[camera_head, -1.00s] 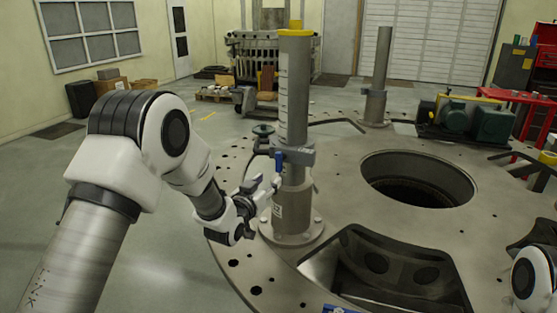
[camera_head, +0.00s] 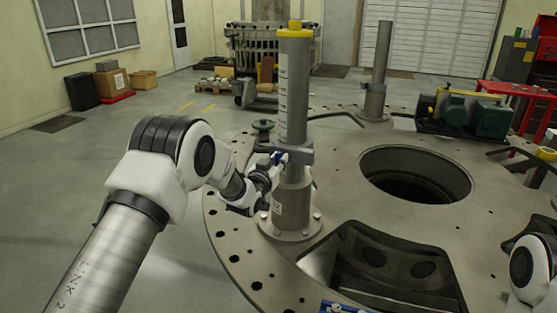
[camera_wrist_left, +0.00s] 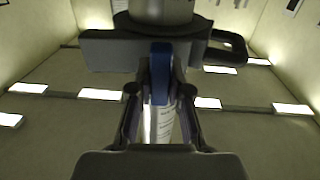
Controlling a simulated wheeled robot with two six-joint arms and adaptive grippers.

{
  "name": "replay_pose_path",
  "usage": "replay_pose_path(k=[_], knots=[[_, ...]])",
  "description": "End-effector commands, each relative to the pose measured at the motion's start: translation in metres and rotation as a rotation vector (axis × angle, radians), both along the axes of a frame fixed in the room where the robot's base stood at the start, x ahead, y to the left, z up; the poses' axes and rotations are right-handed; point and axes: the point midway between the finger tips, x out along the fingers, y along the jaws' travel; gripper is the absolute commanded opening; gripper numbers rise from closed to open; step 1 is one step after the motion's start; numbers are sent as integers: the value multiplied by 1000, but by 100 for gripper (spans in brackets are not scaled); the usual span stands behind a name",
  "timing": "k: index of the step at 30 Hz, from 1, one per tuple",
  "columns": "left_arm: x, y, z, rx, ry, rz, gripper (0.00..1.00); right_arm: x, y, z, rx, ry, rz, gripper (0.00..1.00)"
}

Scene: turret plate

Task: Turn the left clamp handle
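The left clamp is a grey collar (camera_head: 295,156) around the near upright post (camera_head: 293,90). Its blue handle (camera_head: 280,157) is partly covered by my left gripper (camera_head: 275,164). In the left wrist view, the blue handle (camera_wrist_left: 160,75) points upright below the grey clamp body (camera_wrist_left: 105,50). The two dark fingers of my left gripper (camera_wrist_left: 160,88) lie close along both sides of the handle and look closed on it. Exact contact is hard to make out. My right gripper is out of view; only part of that arm shows at the right edge.
The post stands on a round steel plate (camera_head: 235,215) with a large round hole (camera_head: 415,174) to its right. A second post (camera_head: 377,75) and a green motor (camera_head: 490,118) stand farther back.

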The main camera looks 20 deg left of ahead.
Motion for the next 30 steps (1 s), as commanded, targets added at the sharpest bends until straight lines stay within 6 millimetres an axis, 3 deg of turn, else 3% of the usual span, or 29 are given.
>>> replay_pose_path(k=[14,30], knots=[[0,0,-1,38,-6,1,0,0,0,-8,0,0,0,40],[0,-2,-6,420,-49,1,0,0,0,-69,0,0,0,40]])
